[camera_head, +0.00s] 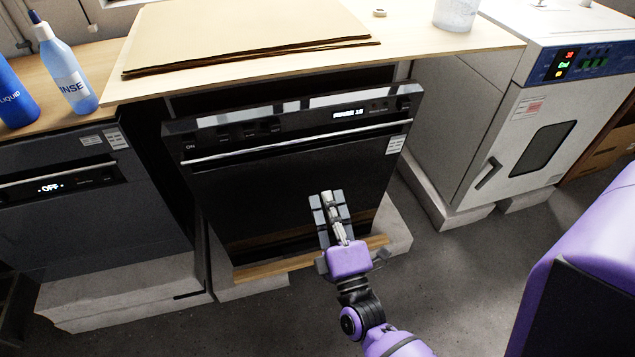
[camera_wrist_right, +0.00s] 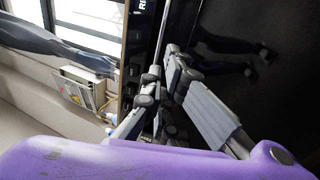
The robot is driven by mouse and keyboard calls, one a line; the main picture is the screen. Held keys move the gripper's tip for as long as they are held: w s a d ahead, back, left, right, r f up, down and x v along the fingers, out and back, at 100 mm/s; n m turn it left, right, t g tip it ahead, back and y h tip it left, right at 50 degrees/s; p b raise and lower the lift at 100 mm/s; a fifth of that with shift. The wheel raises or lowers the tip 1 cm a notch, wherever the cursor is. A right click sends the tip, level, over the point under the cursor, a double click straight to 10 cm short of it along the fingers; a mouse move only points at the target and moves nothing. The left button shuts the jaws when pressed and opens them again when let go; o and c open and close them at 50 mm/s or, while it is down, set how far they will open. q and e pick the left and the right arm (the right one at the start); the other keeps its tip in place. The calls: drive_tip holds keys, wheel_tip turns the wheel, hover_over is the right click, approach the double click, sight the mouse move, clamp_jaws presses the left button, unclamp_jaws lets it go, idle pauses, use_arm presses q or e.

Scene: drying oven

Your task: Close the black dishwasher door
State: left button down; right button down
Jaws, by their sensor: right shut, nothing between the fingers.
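The black dishwasher door (camera_head: 290,175) is in the middle of the head view, with a lit display and a silver strip along its upper part. Its top edge leans out from under the counter, with a dark gap behind it, so it stands slightly ajar. My right gripper (camera_head: 327,198) is shut and empty in front of the door's lower right part. Whether it touches the panel cannot be told. In the right wrist view, the gripper (camera_wrist_right: 172,52) is close to the glossy black door (camera_wrist_right: 245,50), which reflects it. My left gripper is not in view.
A wooden counter (camera_head: 440,40) with brown sheets (camera_head: 240,35) lies above the dishwasher. A second dark appliance (camera_head: 80,215) stands at left, below a RINSE bottle (camera_head: 66,70). A white oven (camera_head: 530,120) stands at right. Grey floor (camera_head: 450,290) is clear in front.

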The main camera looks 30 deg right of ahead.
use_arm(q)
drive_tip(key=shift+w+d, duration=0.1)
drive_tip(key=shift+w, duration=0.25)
use_arm(e)
drive_tip(key=x, duration=1.2)
drive_tip(key=shift+w, duration=0.4)
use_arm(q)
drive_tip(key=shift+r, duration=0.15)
use_arm(e)
drive_tip(key=shift+w, duration=0.1)
